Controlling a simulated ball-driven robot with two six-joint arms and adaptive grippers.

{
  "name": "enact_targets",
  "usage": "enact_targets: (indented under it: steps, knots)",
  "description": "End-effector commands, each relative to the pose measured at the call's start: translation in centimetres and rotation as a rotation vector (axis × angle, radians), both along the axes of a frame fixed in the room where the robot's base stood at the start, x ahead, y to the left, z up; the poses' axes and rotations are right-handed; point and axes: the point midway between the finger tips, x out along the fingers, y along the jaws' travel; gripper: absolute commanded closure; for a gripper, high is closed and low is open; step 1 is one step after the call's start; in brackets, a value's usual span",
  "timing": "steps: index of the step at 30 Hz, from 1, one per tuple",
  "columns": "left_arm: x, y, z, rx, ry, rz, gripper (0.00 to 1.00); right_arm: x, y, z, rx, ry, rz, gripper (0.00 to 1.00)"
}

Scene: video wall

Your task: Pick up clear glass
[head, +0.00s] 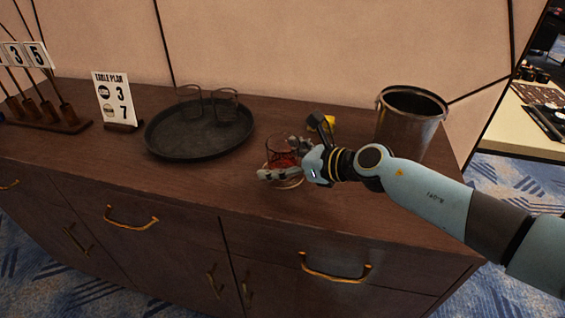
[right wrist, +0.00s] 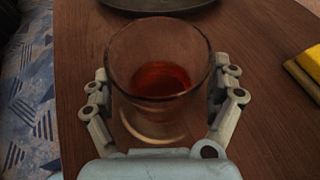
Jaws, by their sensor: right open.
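A clear glass (head: 283,155) with red-brown liquid in it stands upright on the dark wooden sideboard. In the right wrist view the glass (right wrist: 160,75) sits between the fingers of my right gripper (right wrist: 165,95), one finger on each side. My right gripper (head: 284,160) is open around the glass; whether the fingers touch it cannot be told. Two empty clear glasses (head: 190,97) (head: 225,103) stand on a round dark tray (head: 165,148) to the left. My left gripper does not show.
A metal bucket (head: 398,125) stands behind my right arm. A yellow object (right wrist: 308,68) lies right of the glass. A table plan sign (head: 116,100) and a wooden number rack (head: 50,127) are at the left. The sideboard top (head: 215,180) is clear in front of the tray.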

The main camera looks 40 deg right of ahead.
Motion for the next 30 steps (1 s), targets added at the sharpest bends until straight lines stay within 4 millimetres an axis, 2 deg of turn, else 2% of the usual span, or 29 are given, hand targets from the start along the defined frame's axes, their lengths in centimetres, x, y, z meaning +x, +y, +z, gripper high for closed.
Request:
enact_targets:
  steps: [5,22,30]
  knots:
    - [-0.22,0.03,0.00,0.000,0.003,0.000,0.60,-0.02,-0.02,0.02,0.000,0.000,0.000,0.07]
    - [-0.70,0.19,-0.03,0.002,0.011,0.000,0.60,-0.05,-0.04,0.04,0.000,0.000,0.000,0.82]
    - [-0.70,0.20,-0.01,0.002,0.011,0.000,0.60,0.00,-0.04,0.15,0.000,-0.002,-0.001,0.84]
